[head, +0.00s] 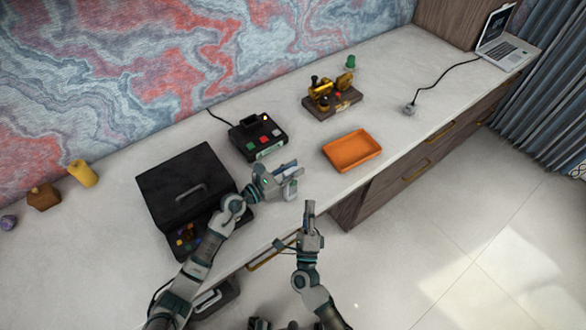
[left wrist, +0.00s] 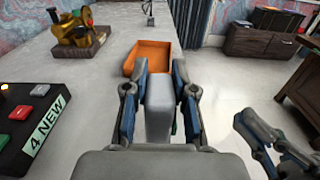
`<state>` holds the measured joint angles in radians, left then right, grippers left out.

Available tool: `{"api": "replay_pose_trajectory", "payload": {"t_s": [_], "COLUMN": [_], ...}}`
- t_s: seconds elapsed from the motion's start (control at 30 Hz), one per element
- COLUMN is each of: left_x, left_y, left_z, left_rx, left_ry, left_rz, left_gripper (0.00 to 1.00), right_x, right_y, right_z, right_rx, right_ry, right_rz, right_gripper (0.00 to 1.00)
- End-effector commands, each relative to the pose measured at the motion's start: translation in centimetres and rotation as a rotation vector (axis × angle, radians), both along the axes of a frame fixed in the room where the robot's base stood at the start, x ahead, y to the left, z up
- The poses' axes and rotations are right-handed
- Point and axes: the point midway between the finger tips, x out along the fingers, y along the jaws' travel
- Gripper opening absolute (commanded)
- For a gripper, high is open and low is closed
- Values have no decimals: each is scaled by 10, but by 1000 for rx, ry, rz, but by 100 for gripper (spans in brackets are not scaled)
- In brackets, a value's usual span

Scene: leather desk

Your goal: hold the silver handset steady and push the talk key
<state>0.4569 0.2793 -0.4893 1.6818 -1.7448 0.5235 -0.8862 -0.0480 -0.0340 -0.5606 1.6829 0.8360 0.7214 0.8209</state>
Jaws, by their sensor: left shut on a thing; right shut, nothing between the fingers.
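The silver handset (left wrist: 160,108) stands between the two fingers of my left gripper (left wrist: 159,75) in the left wrist view. In the head view my left gripper (head: 282,172) is shut on the handset (head: 291,189) near the desk's front edge. Its talk key cannot be made out in either view. My right gripper (head: 309,208) is shut and empty, in front of the desk edge, apart from the handset and to its lower right. It also shows at the right of the left wrist view (left wrist: 262,140).
An orange tray (head: 352,151) lies right of the handset. A black button box (head: 258,137) stands behind it, and a large black case (head: 185,185) stands to the left. A brass device (head: 331,95) and a laptop (head: 508,50) are farther back.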

Motion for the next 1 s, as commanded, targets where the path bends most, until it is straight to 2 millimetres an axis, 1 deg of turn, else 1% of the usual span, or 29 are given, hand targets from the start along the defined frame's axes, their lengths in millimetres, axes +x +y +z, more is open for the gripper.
{"api": "replay_pose_trajectory", "payload": {"t_s": [0.07, 0.1, 0.17, 0.2, 0.47, 0.57, 0.67, 1.0], "left_x": [0, 0, 0, 0, 0, -2, -9, -52], "left_y": [0, 0, 0, 0, 0, 4, 14, 74], "left_z": [0, 0, 0, 0, 0, 0, -1, -3], "left_rx": [1, 1, 1, 1, 0, 1, 2, 4], "left_ry": [1, 1, 1, 1, 0, 0, 0, 2], "left_rz": [0, 0, 0, 0, 0, 1, 2, 1], "left_gripper": [0, 30, 45, 55, 55, 55, 55, 55], "right_x": [0, 0, 0, 0, 0, 0, 0, 0], "right_y": [0, 0, 0, 0, 0, 0, 0, 0], "right_z": [0, 0, 0, 0, 0, 0, 0, 0], "right_rx": [0, 0, 0, 0, 0, 0, 0, 0], "right_ry": [0, 0, 0, 0, 0, 0, 0, 0], "right_rz": [0, 0, 0, 0, 0, 0, 0, 0], "right_gripper": [0, 0, 0, 0, 0, 0, 0, 0]}}
